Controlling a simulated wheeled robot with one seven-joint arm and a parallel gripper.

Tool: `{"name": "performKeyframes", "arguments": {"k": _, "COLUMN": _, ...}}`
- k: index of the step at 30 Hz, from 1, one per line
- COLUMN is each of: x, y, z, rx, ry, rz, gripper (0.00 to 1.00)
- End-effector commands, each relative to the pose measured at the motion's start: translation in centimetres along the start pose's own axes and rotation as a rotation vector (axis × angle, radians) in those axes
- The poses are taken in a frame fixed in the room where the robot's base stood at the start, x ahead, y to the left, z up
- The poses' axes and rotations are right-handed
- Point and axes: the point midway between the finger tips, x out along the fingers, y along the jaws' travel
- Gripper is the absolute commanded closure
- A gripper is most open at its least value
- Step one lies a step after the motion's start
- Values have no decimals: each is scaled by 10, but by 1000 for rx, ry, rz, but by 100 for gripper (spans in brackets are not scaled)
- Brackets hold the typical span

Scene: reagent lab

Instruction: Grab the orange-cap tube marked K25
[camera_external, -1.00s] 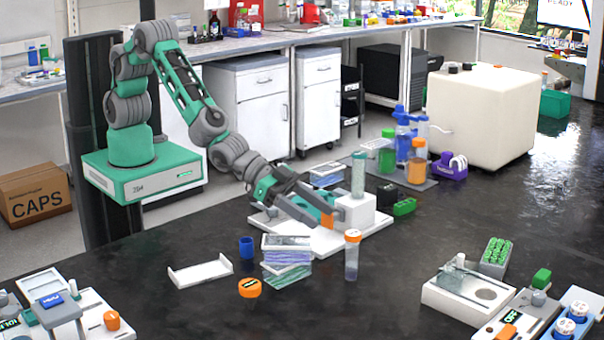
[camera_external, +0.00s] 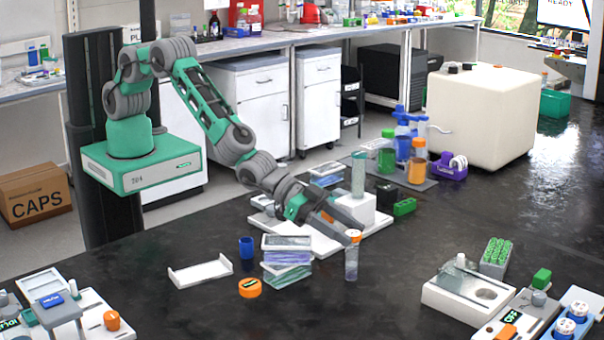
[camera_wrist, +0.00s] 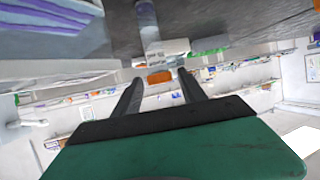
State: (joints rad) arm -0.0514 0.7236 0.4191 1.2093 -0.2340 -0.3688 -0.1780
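A clear tube (camera_external: 351,266) with an orange cap (camera_external: 353,236) stands upright on the dark bench; I cannot read its marking. My gripper (camera_external: 355,232) reaches down from the left, its fingertips close to the cap. In the wrist view my gripper (camera_wrist: 160,77) shows two fingers apart, with an orange shape (camera_wrist: 160,76) between the tips that looks like the cap. I cannot tell whether the fingers touch it.
A stack of slabs (camera_external: 286,271), a loose orange cap (camera_external: 250,288) and a blue cup (camera_external: 246,247) stand left of the tube. A white block (camera_external: 356,209) with a tall vial (camera_external: 358,174) is behind my gripper.

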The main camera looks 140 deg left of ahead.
Motion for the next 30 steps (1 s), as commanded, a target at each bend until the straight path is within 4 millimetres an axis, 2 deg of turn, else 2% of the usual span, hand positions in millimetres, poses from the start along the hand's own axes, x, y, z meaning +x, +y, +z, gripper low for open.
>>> {"name": "performKeyframes", "arguments": {"k": 2, "x": 0, "y": 0, "z": 0, "rx": 0, "ry": 0, "rz": 0, "gripper": 58}}
{"name": "performKeyframes", "arguments": {"k": 17, "x": 0, "y": 0, "z": 0, "rx": 0, "ry": 0, "rz": 0, "gripper": 99}}
{"name": "performKeyframes", "arguments": {"k": 30, "x": 0, "y": 0, "z": 0, "rx": 0, "ry": 0, "rz": 0, "gripper": 100}}
